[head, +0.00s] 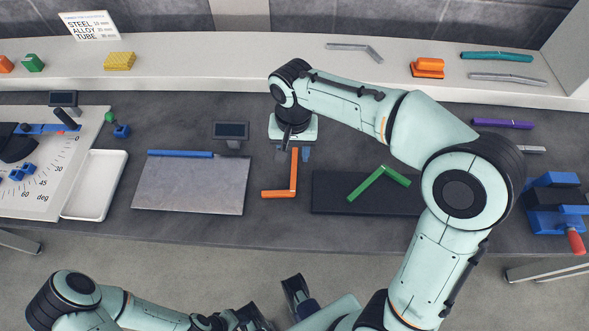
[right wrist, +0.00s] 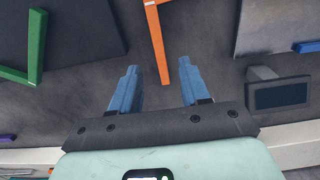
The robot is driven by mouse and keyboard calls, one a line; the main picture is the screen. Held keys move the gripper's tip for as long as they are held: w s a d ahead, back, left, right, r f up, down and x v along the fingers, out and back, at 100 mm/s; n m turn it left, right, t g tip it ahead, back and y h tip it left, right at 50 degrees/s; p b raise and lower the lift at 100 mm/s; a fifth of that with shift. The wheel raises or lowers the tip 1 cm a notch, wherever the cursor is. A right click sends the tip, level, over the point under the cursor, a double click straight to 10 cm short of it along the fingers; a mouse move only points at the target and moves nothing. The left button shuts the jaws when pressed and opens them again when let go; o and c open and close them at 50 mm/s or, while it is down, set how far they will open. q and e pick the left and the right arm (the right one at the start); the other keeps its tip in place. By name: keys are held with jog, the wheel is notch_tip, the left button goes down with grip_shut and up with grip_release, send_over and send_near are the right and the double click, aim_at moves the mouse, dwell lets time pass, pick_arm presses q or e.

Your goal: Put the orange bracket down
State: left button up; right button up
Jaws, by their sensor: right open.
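The orange bracket (head: 293,178) is an L-shaped bar lying on the dark grey bench, between the grey plate and the black mat. Its long arm points toward the back and its short foot points left. My right gripper (head: 294,153) is over the back end of the long arm. In the right wrist view the right gripper (right wrist: 158,86) is open, and the end of the orange bracket (right wrist: 157,45) lies between the spread blue fingers, with a gap on each side. My left arm crosses the bottom left of the head view; its fingers cannot be made out.
A grey plate (head: 190,187) with a blue bar lies left; a black mat (head: 330,195) with a green bracket (head: 362,186) lies right. A small display (head: 231,131) stands behind the plate. A white tray (head: 97,180) and a blue vise (head: 553,200) are farther out.

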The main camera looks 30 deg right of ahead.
aim_at(294, 169)
jog(key=shift+f+b, duration=0.45)
jog(key=shift+f, duration=2.65)
jog(key=shift+r, duration=0.1)
grip_shut()
